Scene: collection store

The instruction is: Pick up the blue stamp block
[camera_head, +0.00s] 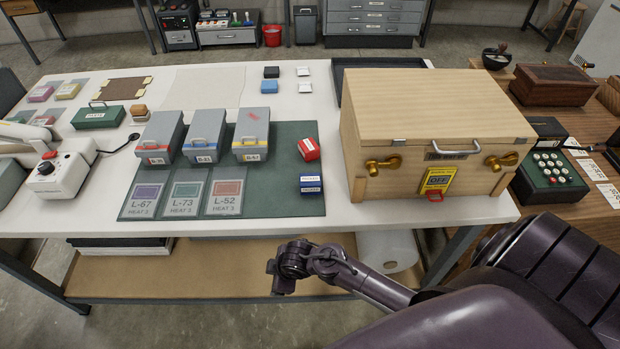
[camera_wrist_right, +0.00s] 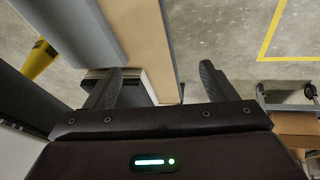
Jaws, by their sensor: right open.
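The blue stamp block (camera_head: 311,185) has white labels and sits on the dark green mat (camera_head: 265,203), near its right front corner. A red block (camera_head: 309,149) with a white label sits just behind it. My right gripper (camera_head: 280,280) is in front of the table's front edge, lower in the picture than the blue block and apart from it. In the right wrist view the right gripper (camera_wrist_right: 160,82) is open, with nothing between its fingers. The blue block does not show in that view. My left gripper is not in view.
A large wooden case (camera_head: 430,130) with brass latches stands right of the mat. Three grey lidded boxes (camera_head: 205,135) stand on the mat's left part, behind labelled cards (camera_head: 187,196). A lower shelf (camera_head: 200,270) runs under the white table (camera_head: 420,220).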

